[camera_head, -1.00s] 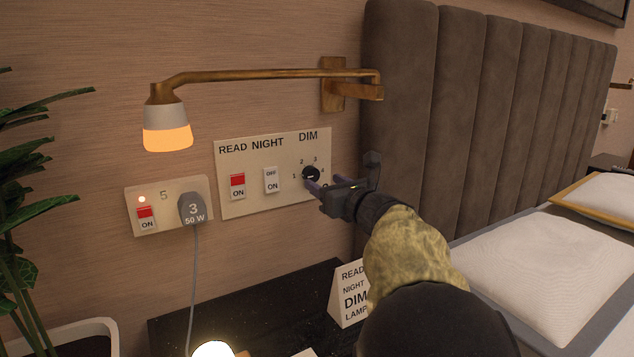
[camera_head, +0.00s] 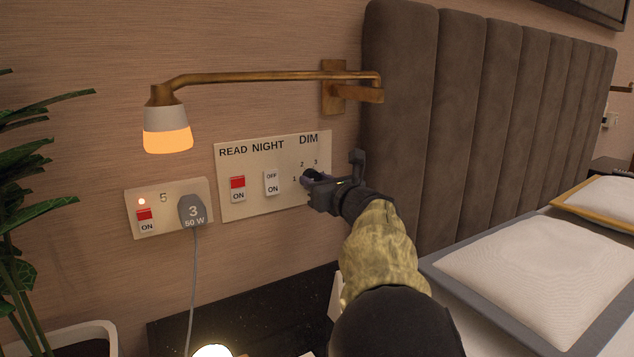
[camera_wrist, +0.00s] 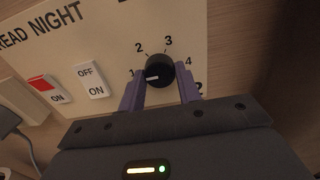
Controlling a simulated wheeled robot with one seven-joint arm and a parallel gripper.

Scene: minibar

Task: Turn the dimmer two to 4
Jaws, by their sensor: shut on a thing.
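The dimmer knob (camera_wrist: 159,66) is round and black, on the cream wall panel (camera_head: 262,203) under the word DIM. Numbers 1, 2, 3 and 4 stand around it in the wrist view, and its white mark points left, close to the 1. My gripper (camera_wrist: 160,72) has one purple finger on each side of the knob and is shut on it. In the head view my gripper (camera_head: 309,181) reaches the panel from the right and hides most of the knob and the 4.
A READ switch (camera_head: 238,189) and a NIGHT switch (camera_head: 272,181) sit left of the knob. A brass lamp arm (camera_head: 250,74) with a lit shade (camera_head: 167,138) runs above. The padded headboard (camera_head: 400,90) is close on the right, and a dark table (camera_head: 260,300) lies below.

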